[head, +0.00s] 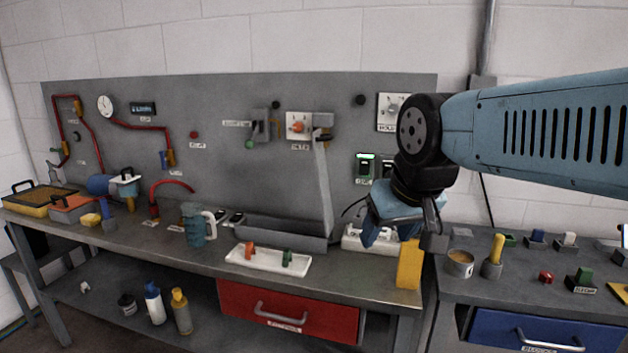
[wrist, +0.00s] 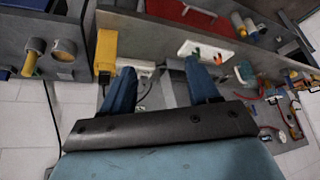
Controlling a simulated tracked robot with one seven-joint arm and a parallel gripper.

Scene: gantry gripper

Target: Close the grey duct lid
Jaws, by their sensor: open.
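The grey duct (head: 270,233) is a long open trough at the back of the bench, against the grey panel. Its grey lid (head: 323,190) stands up steeply at the duct's right end, a narrow strip leaning slightly left toward its top. My gripper (head: 392,232) is to the right of the lid, apart from it, above the bench near the white power strip. In the wrist view my gripper (wrist: 162,80) shows two blue fingers spread apart with nothing held between them. I cannot clearly make out the lid in the wrist view.
A white tray (head: 268,258) with orange and green pieces lies in front of the duct. A yellow block (head: 409,265) stands below my gripper. The white power strip (head: 352,240) is right of the duct. A blue-grey jug (head: 195,226) stands to its left.

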